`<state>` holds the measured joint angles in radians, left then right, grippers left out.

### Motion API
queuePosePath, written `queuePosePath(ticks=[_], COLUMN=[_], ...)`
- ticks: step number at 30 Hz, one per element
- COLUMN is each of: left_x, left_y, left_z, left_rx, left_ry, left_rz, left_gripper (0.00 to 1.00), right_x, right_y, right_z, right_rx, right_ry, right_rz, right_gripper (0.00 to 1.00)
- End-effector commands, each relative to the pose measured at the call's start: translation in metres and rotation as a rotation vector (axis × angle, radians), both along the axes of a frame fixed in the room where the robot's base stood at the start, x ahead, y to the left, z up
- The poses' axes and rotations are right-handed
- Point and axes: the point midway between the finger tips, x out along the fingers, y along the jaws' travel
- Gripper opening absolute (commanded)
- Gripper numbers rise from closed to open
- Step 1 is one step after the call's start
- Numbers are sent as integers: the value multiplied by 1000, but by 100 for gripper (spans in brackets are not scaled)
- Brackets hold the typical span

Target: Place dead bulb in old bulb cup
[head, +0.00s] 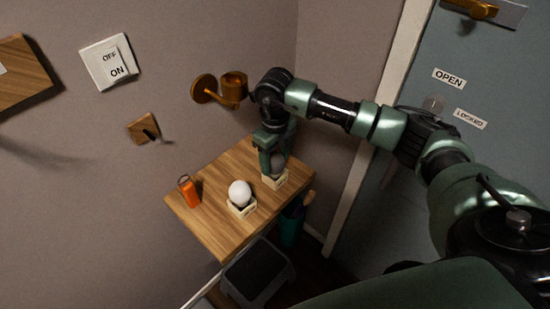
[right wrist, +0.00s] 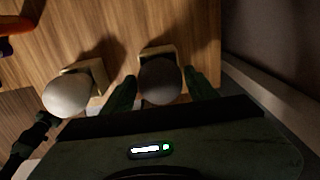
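A dull grey bulb (right wrist: 160,82) sits in the right wooden cup (head: 275,181) on the small wooden shelf. My right gripper (head: 272,150) is over that cup with its fingers pointing down. In the right wrist view, its two fingers (right wrist: 160,86) stand on either side of the grey bulb, with narrow gaps showing. A white bulb (head: 240,193) sits in the left wooden cup (head: 243,210); it also shows in the right wrist view (right wrist: 67,95). Any label on the cups is too small to read. My left gripper is in neither view.
An orange object (head: 189,192) stands at the shelf's (head: 213,228) left side. A brass lamp holder (head: 232,88) with an empty-looking cup is on the wall above. A wall switch (head: 108,63) is at upper left. A dark stool (head: 258,272) stands below.

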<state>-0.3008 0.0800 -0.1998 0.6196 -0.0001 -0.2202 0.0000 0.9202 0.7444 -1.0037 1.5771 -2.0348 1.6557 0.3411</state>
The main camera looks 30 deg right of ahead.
Motion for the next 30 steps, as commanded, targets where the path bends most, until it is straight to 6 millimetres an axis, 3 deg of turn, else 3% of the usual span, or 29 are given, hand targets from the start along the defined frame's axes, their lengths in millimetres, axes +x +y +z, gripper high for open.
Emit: queuePosePath(ticks=[14,30], left_x=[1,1], left_y=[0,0], left_z=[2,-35], left_rx=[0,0], left_ry=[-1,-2], left_rz=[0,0], left_gripper=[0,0], right_x=[1,1], right_y=[0,0], right_z=[8,109], right_rx=[0,-1], right_ry=[-2,-3], right_rz=[0,-1], right_gripper=[72,72])
